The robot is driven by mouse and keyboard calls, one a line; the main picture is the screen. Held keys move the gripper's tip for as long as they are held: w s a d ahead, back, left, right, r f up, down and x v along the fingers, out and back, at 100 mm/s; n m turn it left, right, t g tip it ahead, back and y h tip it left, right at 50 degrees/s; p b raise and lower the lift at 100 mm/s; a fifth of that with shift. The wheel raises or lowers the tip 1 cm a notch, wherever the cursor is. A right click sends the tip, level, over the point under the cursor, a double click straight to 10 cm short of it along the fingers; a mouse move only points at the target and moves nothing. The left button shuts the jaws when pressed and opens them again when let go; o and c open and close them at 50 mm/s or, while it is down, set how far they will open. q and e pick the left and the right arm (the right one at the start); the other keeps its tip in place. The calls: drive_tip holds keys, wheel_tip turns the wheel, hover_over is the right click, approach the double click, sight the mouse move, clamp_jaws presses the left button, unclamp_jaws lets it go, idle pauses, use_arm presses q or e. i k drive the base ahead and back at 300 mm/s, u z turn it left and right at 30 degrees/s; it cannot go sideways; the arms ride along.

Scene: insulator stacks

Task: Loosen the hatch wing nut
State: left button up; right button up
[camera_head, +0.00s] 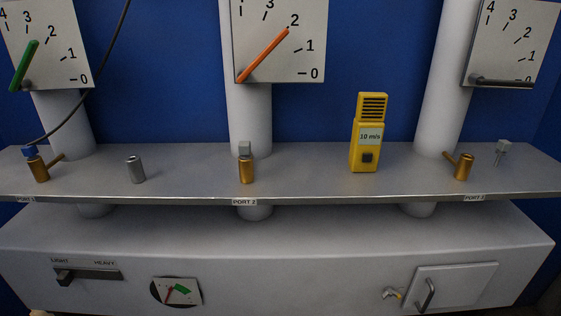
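The hatch (465,284) is a light grey square panel at the lower right of the grey cabinet front. It looks shut. A dark curved handle (428,295) is at its left edge. Neither gripper can be made out in the head view, and nothing is seen touching the hatch or the wing nut.
A grey shelf (310,176) juts out above the cabinet. It carries brass valves (247,170), a yellow meter (369,135) and a small grey cylinder (135,169). A slider (88,274) and a small dial (177,291) are on the cabinet's left. The front before the hatch looks clear.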

sight(389, 290)
drive_tip(key=z, duration=0.4)
drive_tip(key=k, duration=0.95)
drive_tip(key=u, duration=0.25)
drive_tip(key=i, duration=1.3)
drive_tip(key=z, duration=0.5)
